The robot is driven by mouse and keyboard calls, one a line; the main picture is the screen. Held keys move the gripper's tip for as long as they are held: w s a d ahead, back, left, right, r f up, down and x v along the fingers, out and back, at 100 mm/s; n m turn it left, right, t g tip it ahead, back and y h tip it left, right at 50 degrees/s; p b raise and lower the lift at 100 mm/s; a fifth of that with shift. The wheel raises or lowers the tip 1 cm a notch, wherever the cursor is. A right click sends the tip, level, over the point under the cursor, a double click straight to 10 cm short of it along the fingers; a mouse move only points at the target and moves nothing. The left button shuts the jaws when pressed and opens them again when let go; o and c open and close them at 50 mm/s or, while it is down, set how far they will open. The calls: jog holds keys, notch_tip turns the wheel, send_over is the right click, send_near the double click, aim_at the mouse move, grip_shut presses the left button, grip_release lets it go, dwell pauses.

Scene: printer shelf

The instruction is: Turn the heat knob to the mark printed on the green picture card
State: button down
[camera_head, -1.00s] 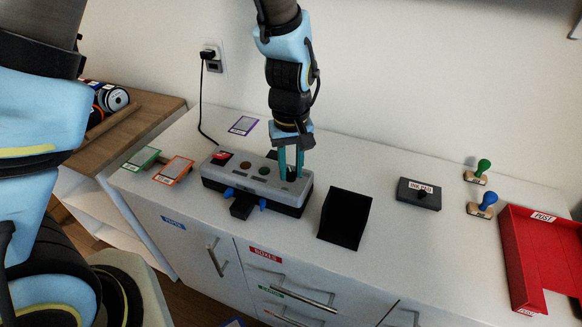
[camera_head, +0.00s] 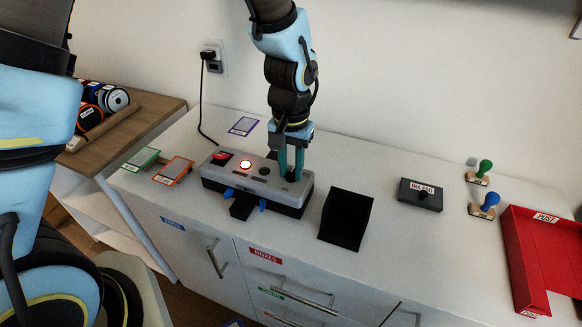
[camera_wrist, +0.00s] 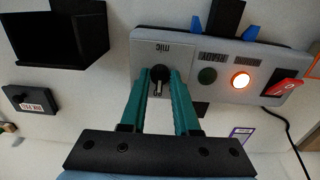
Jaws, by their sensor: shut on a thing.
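The grey machine (camera_head: 222,178) stands on the counter and also shows in the wrist view (camera_wrist: 218,50). The dark heat knob (camera_wrist: 160,73) is at one end of its top, with a pale pointer line and small lettering beside it. My gripper (camera_head: 291,177) points down over that end; in the wrist view its teal fingers (camera_wrist: 161,77) are shut on the knob, one on each side. The green picture card (camera_head: 142,158) lies at the counter's left end; its printed mark is too small to read.
An amber lamp (camera_head: 246,164) glows beside a dark green lamp (camera_wrist: 207,75) and a red switch (camera_wrist: 282,87). An orange card (camera_head: 174,171) and purple card (camera_head: 243,126) lie nearby. A black bin (camera_head: 345,219), ink pad (camera_head: 420,194), stamps and red tray (camera_head: 520,255) stand right.

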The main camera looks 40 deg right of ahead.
aim_at(291, 173)
dwell(0.4)
jog(key=c, duration=0.7)
grip_release()
jog(key=shift+o, duration=0.2)
notch_tip(291, 173, up, 11)
jog(key=b, duration=0.2)
jog(key=shift+f, duration=0.1)
jog(key=w+a+n, duration=0.2)
jog(key=w+a, duration=0.3)
jog(key=a, duration=0.3)
jog(key=w+a+f+n+t, duration=0.1)
jog(key=w+a+n, duration=0.25)
jog(key=a, duration=0.45)
jog(key=w+a+n, duration=0.2)
jog(key=w+a, duration=0.4)
jog(key=a, duration=0.3)
jog(key=s+a+n, duration=0.1)
jog(key=a+n, duration=0.1)
jog(key=a, duration=0.8)
jog(key=shift+s+a+f+n+t, duration=0.15)
jog(key=shift+s+f+n+t, duration=0.05)
jog(key=shift+f+n+t, duration=0.15)
